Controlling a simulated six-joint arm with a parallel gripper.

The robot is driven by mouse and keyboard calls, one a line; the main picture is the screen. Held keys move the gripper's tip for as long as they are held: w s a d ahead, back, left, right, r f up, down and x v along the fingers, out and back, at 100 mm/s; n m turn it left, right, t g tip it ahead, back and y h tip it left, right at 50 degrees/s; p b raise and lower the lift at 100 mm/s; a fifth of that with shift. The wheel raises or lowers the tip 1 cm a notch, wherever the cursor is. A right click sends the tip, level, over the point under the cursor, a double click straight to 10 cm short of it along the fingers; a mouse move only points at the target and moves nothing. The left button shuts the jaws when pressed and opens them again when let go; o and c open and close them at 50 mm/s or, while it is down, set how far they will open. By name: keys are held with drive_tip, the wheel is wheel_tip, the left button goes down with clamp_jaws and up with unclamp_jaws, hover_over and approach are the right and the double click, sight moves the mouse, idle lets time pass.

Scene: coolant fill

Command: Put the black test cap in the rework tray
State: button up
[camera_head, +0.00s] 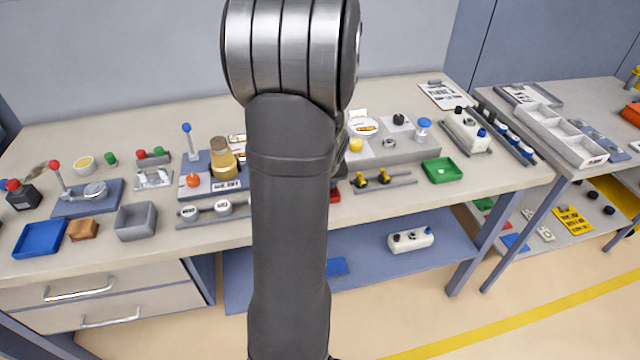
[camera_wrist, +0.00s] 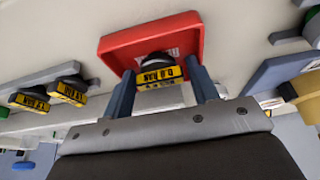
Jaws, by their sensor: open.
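In the wrist view a black cap-like piece (camera_wrist: 154,58) with a yellow lettered tag (camera_wrist: 160,75) shows between the fingertips, against the inside of a red tray (camera_wrist: 118,43). I take these for the test cap and the rework tray. My gripper (camera_wrist: 161,72) is open, with one finger on either side of the cap. I cannot tell whether the fingers touch the cap or whether it rests on the tray floor. In the head view my arm hides the gripper and most of the red tray; only a sliver of the tray (camera_head: 335,194) shows.
A grey rack (camera_head: 395,183) with two yellow-tagged black pieces (camera_wrist: 68,91) stands beside the red tray. A green tray (camera_head: 442,172) is further right. A grey station (camera_head: 385,150) with a black knob (camera_head: 399,119) stands behind. An amber bottle (camera_head: 222,160) is to the left.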

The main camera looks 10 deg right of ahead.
drive_tip(key=v, duration=1.2)
drive_tip(key=x, duration=1.2)
drive_tip(key=shift+f, duration=0.1)
drive_tip(key=shift+r, duration=0.2)
